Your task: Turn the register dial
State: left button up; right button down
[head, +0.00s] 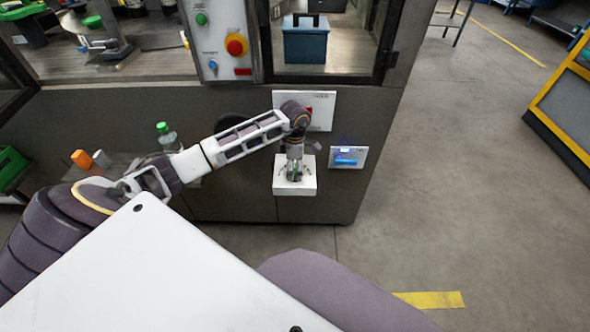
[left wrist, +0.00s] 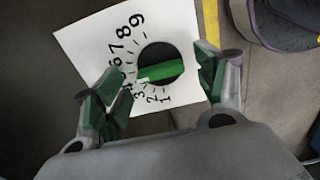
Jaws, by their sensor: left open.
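The register dial (left wrist: 160,68) is a black disc with a green bar handle on a white plate (left wrist: 85,40) numbered 1 to 9. The white end of the bar lies near the 3 and 4. My left gripper (left wrist: 159,80) is open, with one green-padded finger on each side of the dial; I cannot tell whether either touches the bar. In the head view the plate (head: 280,187) sits low on the cabinet front, and my left gripper (head: 294,171) is in front of it, hiding most of the dial. My right gripper is not in view.
A small panel with a lit blue display (head: 347,157) is right of the dial plate. Another white plate (head: 322,104) is above, partly behind my left arm. A red emergency button (head: 236,46) is higher up. A green-capped bottle (head: 166,137) stands left.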

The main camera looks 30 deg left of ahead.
pick_arm(q)
jog(key=shift+f, duration=0.6)
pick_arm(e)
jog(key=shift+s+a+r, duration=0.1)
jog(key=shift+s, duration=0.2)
